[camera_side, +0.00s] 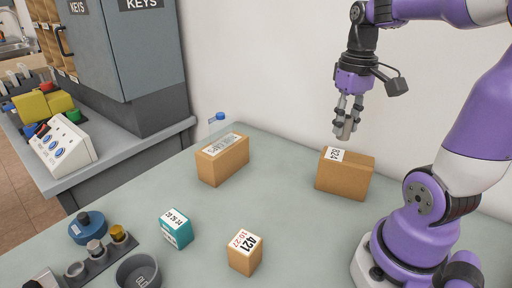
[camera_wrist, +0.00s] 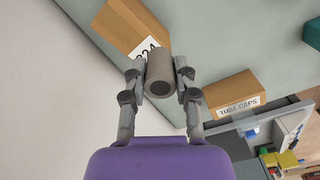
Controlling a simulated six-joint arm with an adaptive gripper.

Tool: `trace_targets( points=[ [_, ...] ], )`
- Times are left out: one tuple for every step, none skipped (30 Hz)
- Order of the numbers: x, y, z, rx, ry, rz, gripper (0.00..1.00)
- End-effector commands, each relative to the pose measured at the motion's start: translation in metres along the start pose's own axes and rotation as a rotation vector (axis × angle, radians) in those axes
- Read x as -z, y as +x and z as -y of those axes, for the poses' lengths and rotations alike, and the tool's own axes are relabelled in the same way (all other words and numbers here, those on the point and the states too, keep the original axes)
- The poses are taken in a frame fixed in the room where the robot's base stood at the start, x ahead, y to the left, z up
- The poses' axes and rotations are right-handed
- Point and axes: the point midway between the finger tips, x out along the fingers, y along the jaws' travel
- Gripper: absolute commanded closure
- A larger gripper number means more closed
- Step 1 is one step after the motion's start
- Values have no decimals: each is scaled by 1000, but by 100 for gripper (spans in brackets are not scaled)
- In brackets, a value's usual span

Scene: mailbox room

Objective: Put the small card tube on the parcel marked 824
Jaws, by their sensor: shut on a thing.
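My gripper (camera_side: 347,118) is shut on the small card tube (camera_side: 346,130), a short grey-brown cylinder. The parcel marked 824 (camera_side: 344,178) is a brown box at the back right of the table, with a white label on its top. In the side view the tube hangs upright just above the parcel's label end; the exact gap is hard to tell. In the wrist view the tube (camera_wrist: 160,78) is between both fingers (camera_wrist: 160,76), and it covers part of the label on the parcel (camera_wrist: 128,28).
A brown box marked for tube caps (camera_side: 223,160) stands to the left. A teal box (camera_side: 176,229), a small box marked 421 (camera_side: 245,252), a dark round container (camera_side: 138,272) and a rack of small pots (camera_side: 96,256) are nearer the front. The table between them is clear.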

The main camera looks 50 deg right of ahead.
Motion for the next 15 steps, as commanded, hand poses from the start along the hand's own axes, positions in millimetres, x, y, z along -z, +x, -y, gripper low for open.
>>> trace_targets(
  points=[
    [2,8,-12,1,9,6,85],
    [4,11,-18,1,8,4,85],
    [5,16,-25,1,7,4,85],
    [7,18,-29,1,6,3,85],
    [7,20,-33,1,4,4,85],
    [9,23,-37,1,3,2,85],
    [9,24,-39,0,1,1,85],
    [9,25,-40,0,1,1,85],
    [10,27,-42,1,0,2,85],
    [10,30,-42,1,-1,2,85],
    [10,34,-42,1,-2,3,85],
    [10,41,-42,1,-2,4,85],
    [9,47,-42,2,-2,5,85],
    [9,52,-42,2,-2,5,85],
    [9,57,-42,1,-2,4,85]
  ],
)
